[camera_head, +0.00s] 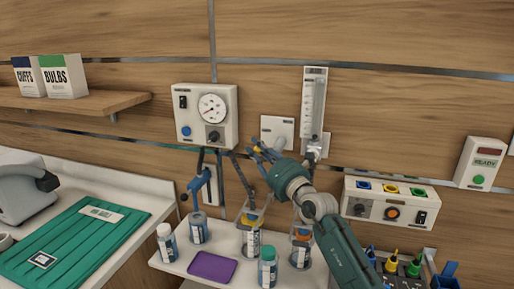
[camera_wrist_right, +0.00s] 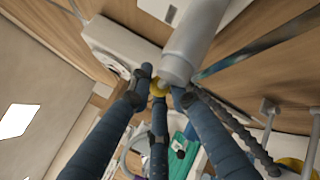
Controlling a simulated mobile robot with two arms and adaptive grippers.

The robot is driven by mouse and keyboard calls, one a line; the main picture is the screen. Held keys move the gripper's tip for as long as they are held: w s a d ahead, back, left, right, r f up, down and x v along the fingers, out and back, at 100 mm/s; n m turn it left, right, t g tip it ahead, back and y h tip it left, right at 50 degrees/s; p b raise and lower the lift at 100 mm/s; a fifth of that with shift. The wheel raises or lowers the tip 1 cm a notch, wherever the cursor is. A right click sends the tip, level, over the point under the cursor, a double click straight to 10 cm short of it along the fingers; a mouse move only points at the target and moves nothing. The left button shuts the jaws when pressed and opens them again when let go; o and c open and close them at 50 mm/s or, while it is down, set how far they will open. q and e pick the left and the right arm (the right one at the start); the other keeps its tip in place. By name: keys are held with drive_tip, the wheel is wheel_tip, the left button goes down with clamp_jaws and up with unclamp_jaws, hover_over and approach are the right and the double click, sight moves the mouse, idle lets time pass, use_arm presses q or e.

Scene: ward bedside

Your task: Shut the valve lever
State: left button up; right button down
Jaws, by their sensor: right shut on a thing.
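The valve is at the pale wall plate (camera_head: 277,130) in the middle of the wall, left of the flow tube. The fingers (camera_wrist_right: 160,95) also show in the right wrist view, touching the lever's end. The fingers hide much of the lever in the head view. My left gripper is not in view.
A gauge box (camera_head: 207,115) is left of the plate, with hoses below. The flow tube (camera_head: 313,105) is close on the right. Several bottles and a purple pad (camera_head: 211,266) stand on the shelf below my right arm. A socket box (camera_head: 390,203) is at right.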

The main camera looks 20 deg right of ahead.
drive_tip(key=c, duration=1.7)
unclamp_jaws()
drive_tip(key=shift+f, duration=0.3)
drive_tip(key=shift+c, duration=0.2)
drive_tip(key=shift+o, duration=0.6)
drive_tip(key=shift+s+r, duration=0.1)
drive_tip(key=shift+r, duration=0.05)
drive_tip(key=v, duration=1.2)
